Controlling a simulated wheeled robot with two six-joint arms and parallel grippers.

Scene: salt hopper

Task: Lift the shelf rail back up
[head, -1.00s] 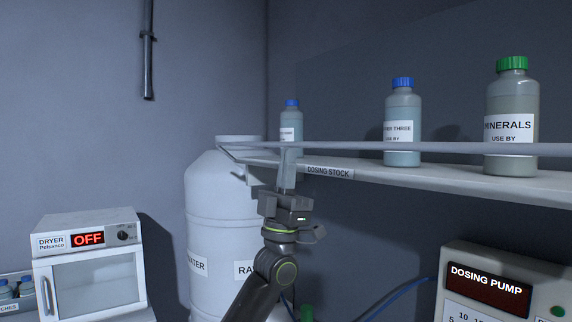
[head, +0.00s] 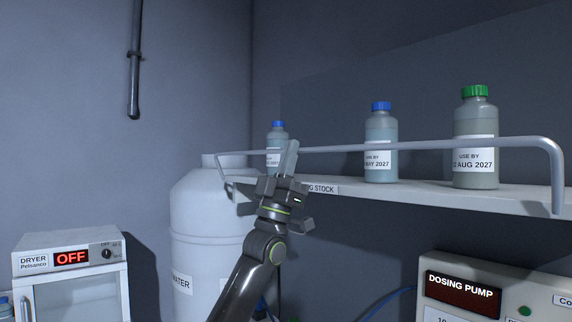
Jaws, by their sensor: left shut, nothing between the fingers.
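The shelf rail (head: 430,145) is a grey metal bar running along the front of the dosing stock shelf (head: 410,195), above its board. Its right end bends down to the shelf's edge, and its left end bends down near the white tank. My left gripper (head: 289,150) is shut and points up at the rail's left part, in front of the shelf label. The fingers overlap the rail in the head view; I cannot tell whether they touch it. My right gripper is out of view.
Bottles stand behind the rail: a small blue-capped one (head: 277,134), a larger blue-capped one (head: 381,130) and a green-capped one (head: 475,120). A white tank (head: 205,215) stands left of my arm. A dryer (head: 70,265) and a dosing pump (head: 480,290) are lower.

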